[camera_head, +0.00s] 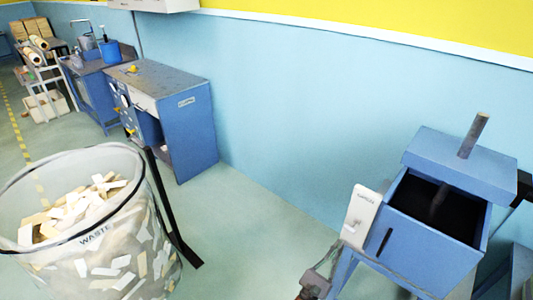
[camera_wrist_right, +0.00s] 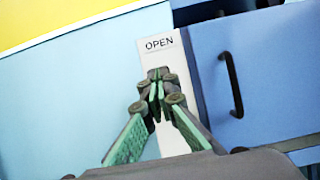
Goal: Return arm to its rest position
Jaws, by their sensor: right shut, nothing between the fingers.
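My right gripper (camera_head: 322,272) shows at the bottom of the head view, left of a blue box on legs. In the right wrist view its fingers (camera_wrist_right: 157,88) are shut with nothing between them. They show in front of a white plate (camera_wrist_right: 163,60) marked OPEN; I cannot tell whether they touch it. The plate also shows in the head view (camera_head: 361,215), at the box's left side. The blue box (camera_head: 425,252) has a dark opening on top and a blue lid (camera_head: 455,160) with an upright post behind it. My left gripper is not in view.
A clear waste bin (camera_head: 115,240) with paper scraps stands at the left. A blue desk (camera_head: 190,135) stands against the wall behind it. The green floor (camera_head: 250,220) between the bin and the box is clear. A black handle (camera_wrist_right: 232,85) sits on the box front.

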